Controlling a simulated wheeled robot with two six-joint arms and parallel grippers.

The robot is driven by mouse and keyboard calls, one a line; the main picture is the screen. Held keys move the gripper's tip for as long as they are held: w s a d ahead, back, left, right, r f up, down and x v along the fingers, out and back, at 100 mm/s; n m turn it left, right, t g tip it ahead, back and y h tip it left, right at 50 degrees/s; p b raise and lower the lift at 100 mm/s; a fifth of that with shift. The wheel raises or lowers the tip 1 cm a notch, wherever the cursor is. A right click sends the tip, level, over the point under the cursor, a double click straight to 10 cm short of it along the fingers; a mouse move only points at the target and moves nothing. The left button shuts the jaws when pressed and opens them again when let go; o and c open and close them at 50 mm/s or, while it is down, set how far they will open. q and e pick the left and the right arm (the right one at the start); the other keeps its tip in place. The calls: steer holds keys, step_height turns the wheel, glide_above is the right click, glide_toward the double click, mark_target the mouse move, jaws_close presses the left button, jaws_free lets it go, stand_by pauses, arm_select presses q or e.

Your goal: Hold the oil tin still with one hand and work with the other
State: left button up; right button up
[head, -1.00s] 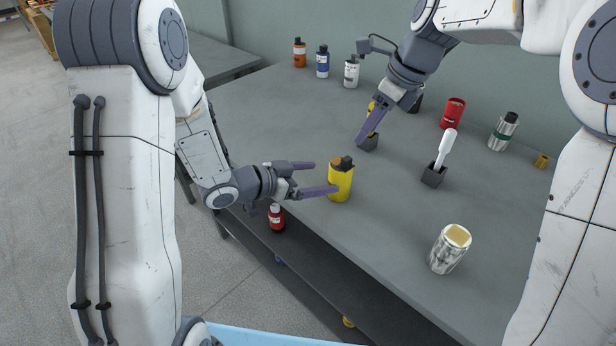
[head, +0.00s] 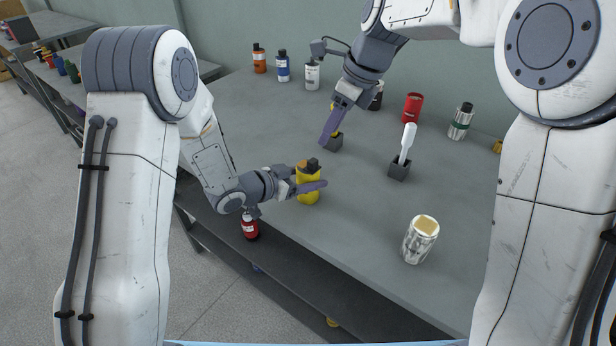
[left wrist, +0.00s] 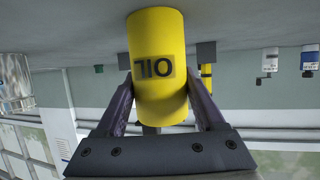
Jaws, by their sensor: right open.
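The oil tin (head: 308,191) is yellow with a dark top and stands upright near the table's front edge. In the left wrist view the tin (left wrist: 158,35) shows its OIL label upside down, between my fingers. My left gripper (head: 309,186) is shut on the tin, one purple finger on each side (left wrist: 160,95).
A silver can (head: 420,240) is at the front right. A red can (head: 412,107), a dark-capped silver bottle (head: 461,121) and several small bottles stand at the back. A red bottle (head: 250,227) is on the lower shelf.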

arm_select(q)
steer(key=c, duration=0.5)
steer(key=shift+c, duration=0.6)
arm_select(e)
steer(key=c, duration=0.3)
steer(key=shift+s+d+r, duration=0.1)
steer(key=shift+s+d, duration=0.15)
jaws_close()
steer(key=s+d+m+t, duration=0.1)
steer(key=s+d+m, duration=0.1)
steer(key=s+d, duration=0.2)
steer(key=shift+s+m, duration=0.3)
steer(key=shift+s, duration=0.1)
glide_toward(317, 173)
steer(key=shift+x, duration=2.8)
